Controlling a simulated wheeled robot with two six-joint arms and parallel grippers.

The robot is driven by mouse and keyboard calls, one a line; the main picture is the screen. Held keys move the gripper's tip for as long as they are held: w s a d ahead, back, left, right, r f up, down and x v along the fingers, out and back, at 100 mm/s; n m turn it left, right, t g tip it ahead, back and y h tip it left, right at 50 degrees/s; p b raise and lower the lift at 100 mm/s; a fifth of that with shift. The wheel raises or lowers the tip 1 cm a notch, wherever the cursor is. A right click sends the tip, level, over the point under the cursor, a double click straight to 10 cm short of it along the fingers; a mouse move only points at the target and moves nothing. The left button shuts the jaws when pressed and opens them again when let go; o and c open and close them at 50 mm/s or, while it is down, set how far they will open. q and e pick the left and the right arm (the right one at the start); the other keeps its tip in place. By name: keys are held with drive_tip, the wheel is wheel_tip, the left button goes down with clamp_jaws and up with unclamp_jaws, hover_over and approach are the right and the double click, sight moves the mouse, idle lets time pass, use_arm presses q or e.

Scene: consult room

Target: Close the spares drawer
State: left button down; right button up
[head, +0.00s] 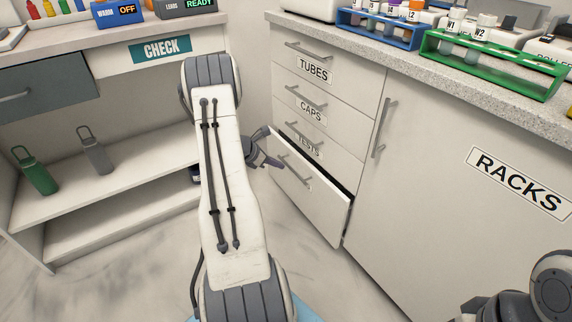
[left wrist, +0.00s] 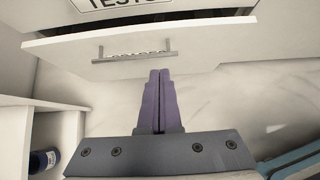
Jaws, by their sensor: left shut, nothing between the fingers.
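The spares drawer (head: 310,197) is the lowest in the stack of drawers and stands partly open, with a dark gap along its top edge. In the left wrist view its white front (left wrist: 60,50) and bar handle (left wrist: 135,57) show, with the label mostly hidden behind the handle. My left gripper (left wrist: 160,75) is shut and empty, its purple fingers pointing at the drawer front just below the handle. I cannot tell whether the fingertips touch it. In the head view the left gripper (head: 272,160) is beside the drawer front, partly hidden by my left arm.
The drawers marked TUBES (head: 314,70), CAPS (head: 311,110) and TESTS (head: 305,143) above look closed. A RACKS cupboard door (head: 430,200) is to the right. Open shelves (head: 120,185) with bottles stand at left. Part of my right arm shows at lower right.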

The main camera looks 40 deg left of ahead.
use_arm(q)
wheel_tip(320, 180, down, 7)
drive_tip(key=a+t+h+b, duration=0.2)
drive_tip(key=t+b, duration=0.2)
drive_tip(key=b, duration=0.1)
drive_tip(key=t+b, duration=0.5)
drive_tip(key=b, duration=0.3)
approach(303, 163)
drive_tip(key=x, duration=0.5)
drive_tip(key=shift+w+f, duration=0.15)
drive_tip(key=shift+w, duration=0.15)
drive_tip(key=shift+w+d+b, duration=0.15)
drive_tip(key=shift+w+b, duration=0.15)
drive_tip(key=shift+w, duration=0.3)
drive_tip(key=shift+w, duration=0.1)
